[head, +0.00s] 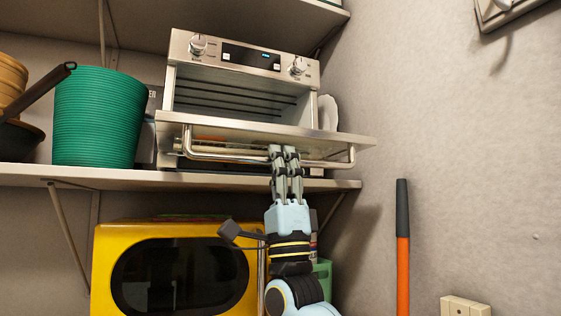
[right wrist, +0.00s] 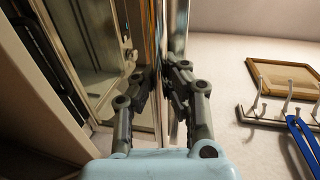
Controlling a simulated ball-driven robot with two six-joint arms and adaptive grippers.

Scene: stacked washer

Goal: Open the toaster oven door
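The silver toaster oven (head: 240,52) stands on the shelf, with two knobs and a small display at its top. Its door (head: 335,137) is tipped down and outward, and the cavity with its rack shows above it. A metal bar handle (head: 225,157) runs along the door's front. My right gripper (head: 283,150) is at the handle, right of its middle, with its fingers close together over the bar. In the right wrist view, the fingers (right wrist: 163,78) close around the narrow upright bar; the exact contact is partly hidden. My left gripper is not in view.
A green ribbed pot (head: 98,118) and a dark pan (head: 20,138) stand left of the oven on the shelf (head: 100,178). A yellow microwave (head: 110,265) is below. A white wall and an orange-handled pole (head: 403,260) are at right. Open air lies before the oven.

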